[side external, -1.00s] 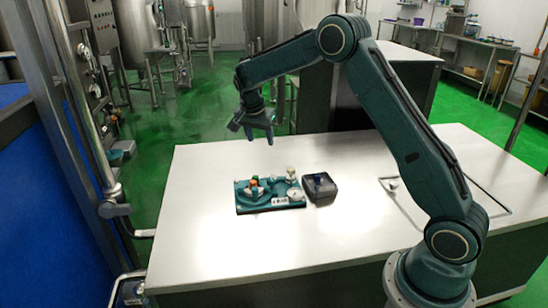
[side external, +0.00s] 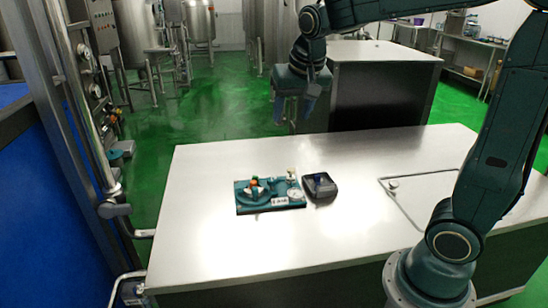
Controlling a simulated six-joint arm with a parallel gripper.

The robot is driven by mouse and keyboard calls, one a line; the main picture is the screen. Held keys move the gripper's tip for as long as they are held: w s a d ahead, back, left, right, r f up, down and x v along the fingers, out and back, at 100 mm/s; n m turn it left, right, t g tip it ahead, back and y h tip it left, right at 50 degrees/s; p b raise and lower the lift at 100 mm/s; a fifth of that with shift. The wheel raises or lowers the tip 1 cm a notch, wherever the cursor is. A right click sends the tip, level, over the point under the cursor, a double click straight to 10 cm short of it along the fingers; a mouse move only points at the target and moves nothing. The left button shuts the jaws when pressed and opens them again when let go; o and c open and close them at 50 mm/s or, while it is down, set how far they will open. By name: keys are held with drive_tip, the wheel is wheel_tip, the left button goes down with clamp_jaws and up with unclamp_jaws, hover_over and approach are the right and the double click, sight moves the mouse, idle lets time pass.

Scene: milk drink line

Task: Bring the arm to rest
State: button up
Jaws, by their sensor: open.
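My gripper (side external: 296,108) hangs high, past the far edge of the white table in the picture, with its fingers pointing down. Its fingers are apart and nothing shows between them. It is well clear of everything on the table. The arm is raised, and its upper links run out of the top of the picture. A teal board (side external: 262,207) with small fittings lies on the table.
The white table (side external: 215,245) is mostly bare. A thin outlined frame (side external: 411,222) lies at its right. A dark cabinet (side external: 385,90) stands behind the table. Steel tanks and legs (side external: 200,25) stand farther back. A steel pipe post (side external: 85,110) rises at the left.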

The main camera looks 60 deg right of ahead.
drive_tip(key=s+a+f+n+t+y, duration=0.1)
drive_tip(key=s+a+n, duration=0.2)
drive_tip(key=s, duration=0.6)
drive_tip(key=s+a+n+y, duration=0.1)
drive_tip(key=s+a+n, duration=0.2)
drive_tip(key=s, duration=0.6)
drive_tip(key=shift+s+a+f+n+t, duration=0.35)
drive_tip(key=shift+a+n+t, duration=0.05)
drive_tip(key=shift+n, duration=0.3)
